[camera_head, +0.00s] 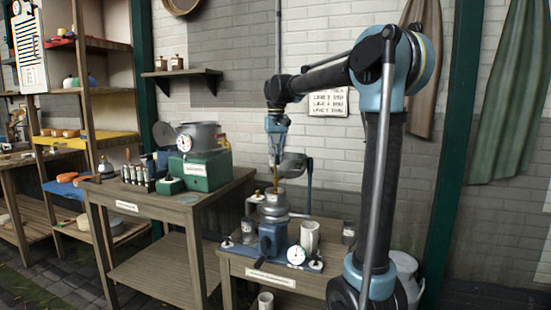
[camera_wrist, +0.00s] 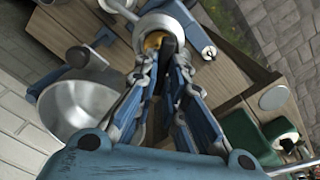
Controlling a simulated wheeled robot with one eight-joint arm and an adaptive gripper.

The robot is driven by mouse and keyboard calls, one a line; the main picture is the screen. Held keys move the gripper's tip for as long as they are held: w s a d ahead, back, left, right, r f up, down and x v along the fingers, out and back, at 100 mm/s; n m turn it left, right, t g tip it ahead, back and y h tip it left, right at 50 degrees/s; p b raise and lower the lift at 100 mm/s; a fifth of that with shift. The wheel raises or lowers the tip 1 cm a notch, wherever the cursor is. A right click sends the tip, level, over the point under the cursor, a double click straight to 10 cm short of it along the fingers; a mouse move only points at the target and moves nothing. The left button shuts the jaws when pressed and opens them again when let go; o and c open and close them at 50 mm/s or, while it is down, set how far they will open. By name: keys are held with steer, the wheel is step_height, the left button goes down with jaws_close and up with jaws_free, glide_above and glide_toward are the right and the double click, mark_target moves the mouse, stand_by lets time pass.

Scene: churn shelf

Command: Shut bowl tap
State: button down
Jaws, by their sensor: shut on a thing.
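My gripper (camera_wrist: 160,62) is at the top of the blue separator-like machine, its fingers closed around a small dark lever (camera_wrist: 170,44) beside a brass-coloured fitting (camera_wrist: 153,41). This looks like the bowl tap; its exact turn is hidden by the fingers. In the head view my gripper (camera_head: 275,180) points down just above the stacked metal discs (camera_head: 273,208) of the machine.
A second bench at left holds a green box (camera_head: 205,170) with a metal drum. A brick wall lies behind.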

steer(key=n, duration=0.3)
steer(key=d+n, duration=0.1)
steer(key=n, duration=0.3)
steer(key=w+n, duration=0.1)
steer(key=n, duration=0.3)
steer(key=shift+w+d, duration=0.1)
steer(key=shift+d, duration=0.1)
stand_by(0.5)
steer(key=c, duration=1.7)
jaws_free()
steer(key=shift+o, duration=0.2)
step_height(320, 180, up, 12)
